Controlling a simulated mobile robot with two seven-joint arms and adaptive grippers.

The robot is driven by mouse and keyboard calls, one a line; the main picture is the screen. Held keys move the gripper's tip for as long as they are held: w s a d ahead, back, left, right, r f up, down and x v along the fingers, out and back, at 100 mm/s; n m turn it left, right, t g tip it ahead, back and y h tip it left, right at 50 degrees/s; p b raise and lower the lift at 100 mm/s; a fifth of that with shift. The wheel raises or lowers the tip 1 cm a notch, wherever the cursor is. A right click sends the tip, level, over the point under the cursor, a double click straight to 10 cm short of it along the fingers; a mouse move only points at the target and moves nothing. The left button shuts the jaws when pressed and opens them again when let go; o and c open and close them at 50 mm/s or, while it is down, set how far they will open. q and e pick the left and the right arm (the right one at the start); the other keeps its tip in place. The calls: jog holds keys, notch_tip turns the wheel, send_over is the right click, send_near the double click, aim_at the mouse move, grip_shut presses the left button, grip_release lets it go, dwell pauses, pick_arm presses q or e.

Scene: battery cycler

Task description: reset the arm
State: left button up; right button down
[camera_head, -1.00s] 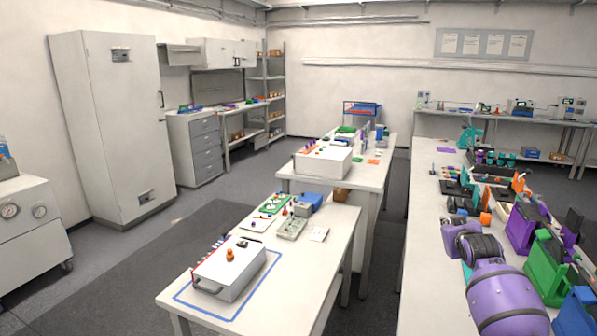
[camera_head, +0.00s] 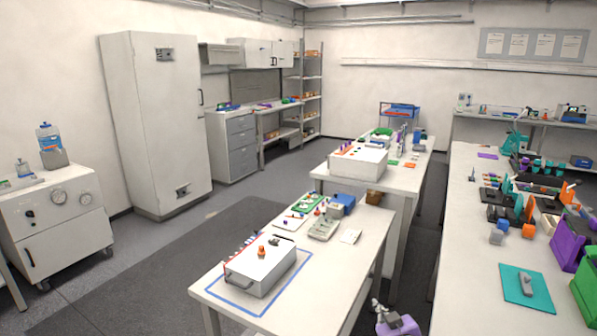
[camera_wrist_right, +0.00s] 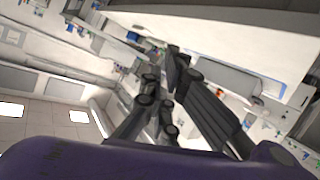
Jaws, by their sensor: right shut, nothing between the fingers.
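My right arm shows at the bottom edge of the head view as a purple link (camera_head: 398,325), in the gap between the near white table and the long right bench. A small grey part beside it seems to be my right gripper (camera_head: 378,306), mostly cut off by the frame. In the right wrist view my right gripper (camera_wrist_right: 171,66) has its dark fingers together, with nothing held. My left arm and gripper are in neither view.
The near table (camera_head: 345,268) carries a white box with a handle (camera_head: 262,270) inside a blue outline. The right bench (camera_head: 459,245) holds a teal mat (camera_head: 513,291), green and purple bins and several small parts. Dark floor lies left of the near table.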

jog(key=s+a+f+m+g, duration=0.1)
jog(key=s+f, duration=0.6)
jog(key=s, duration=0.4)
jog(key=s+a+f+m+g, duration=0.1)
jog(key=s+f+g, duration=0.1)
jog(key=s+f, duration=0.7)
jog(key=s+a+m+g, duration=0.1)
jog(key=s+a+g, duration=0.1)
jog(key=s, duration=2)
jog(key=shift+s+a+f+m, duration=0.15)
jog(key=shift+s+f+m, duration=0.15)
jog(key=shift+f+m, duration=0.1)
